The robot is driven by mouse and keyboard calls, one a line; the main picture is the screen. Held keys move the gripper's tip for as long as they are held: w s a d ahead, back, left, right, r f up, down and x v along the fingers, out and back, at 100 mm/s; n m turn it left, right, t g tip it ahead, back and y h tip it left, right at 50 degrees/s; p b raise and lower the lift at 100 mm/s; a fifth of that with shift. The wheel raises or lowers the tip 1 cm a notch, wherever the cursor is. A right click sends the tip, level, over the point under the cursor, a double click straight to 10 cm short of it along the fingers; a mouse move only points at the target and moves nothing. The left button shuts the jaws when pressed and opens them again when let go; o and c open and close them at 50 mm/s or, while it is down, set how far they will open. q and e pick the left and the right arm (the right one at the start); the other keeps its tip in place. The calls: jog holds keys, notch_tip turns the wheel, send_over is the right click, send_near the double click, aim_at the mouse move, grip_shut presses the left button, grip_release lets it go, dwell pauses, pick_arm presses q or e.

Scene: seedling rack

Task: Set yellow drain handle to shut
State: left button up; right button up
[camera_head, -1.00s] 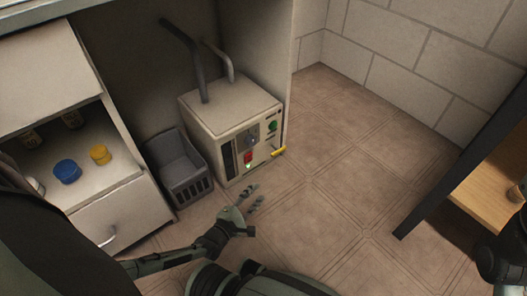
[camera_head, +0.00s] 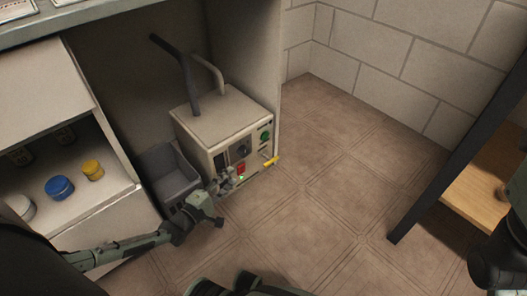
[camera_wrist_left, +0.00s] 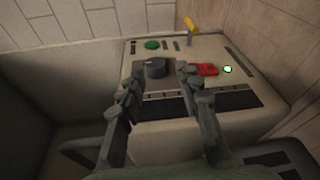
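The yellow drain handle (camera_head: 271,161) sticks out low at the right end of the control face of a cream box-shaped unit (camera_head: 215,112). In the left wrist view the handle (camera_wrist_left: 191,24) shows beyond the panel, past the fingertips. My left gripper (camera_head: 226,183) is in front of the panel's lower left part, left of the handle and apart from it. In the wrist view the left gripper (camera_wrist_left: 157,78) has its two fingers spread with nothing between them. A dark dial (camera_wrist_left: 155,68) and a red switch (camera_wrist_left: 204,70) lie behind the fingers. My right gripper is out of view.
A grey basket (camera_head: 170,178) stands left of the unit. A green button (camera_head: 265,136) sits above the handle. An open cabinet shelf holds jars, including a blue one (camera_head: 59,187).

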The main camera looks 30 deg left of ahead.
pick_arm(q)
jog(key=w+d+r+m+t+h, duration=0.1)
jog(key=d+r+m, duration=0.3)
jog(key=r, duration=0.4)
jog(key=w+d+r+m+t+h, duration=0.1)
jog(key=d+r+m+h, duration=0.3)
jog(key=d+r, duration=0.3)
jog(key=shift+w+d+r+t, duration=0.25)
jog(key=shift+r+t, duration=0.15)
jog(key=shift+r, duration=0.15)
